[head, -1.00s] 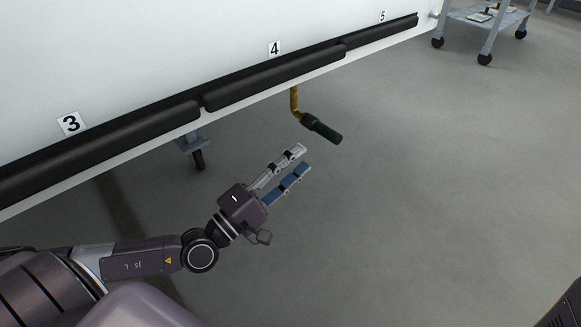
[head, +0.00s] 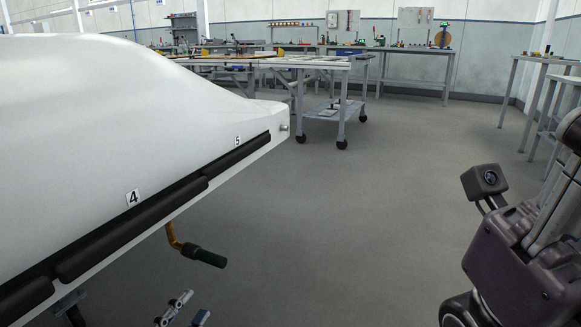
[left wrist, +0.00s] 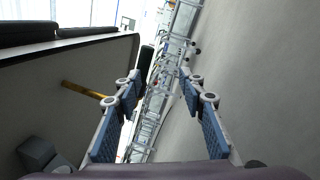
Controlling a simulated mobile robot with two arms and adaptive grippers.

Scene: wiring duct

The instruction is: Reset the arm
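My left gripper (head: 188,312) shows only by its fingertips at the bottom edge of the head view. In the left wrist view its two blue-padded fingers (left wrist: 158,90) stand apart with nothing held between them. It is below the crank with the dark green grip (head: 205,256), apart from it in the head view. The crank's yellow-brown shaft (left wrist: 85,91) shows left of the fingers in the left wrist view. My right arm (head: 520,255) is raised at the right edge of the head view; its fingers cannot be made out.
A large white body with black padded strips (head: 135,235) and labels 4 and 5 fills the left. A wheeled cart (head: 338,112) stands beyond it. Workbenches (head: 420,50) line the far wall. The grey floor (head: 350,210) in the middle is clear.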

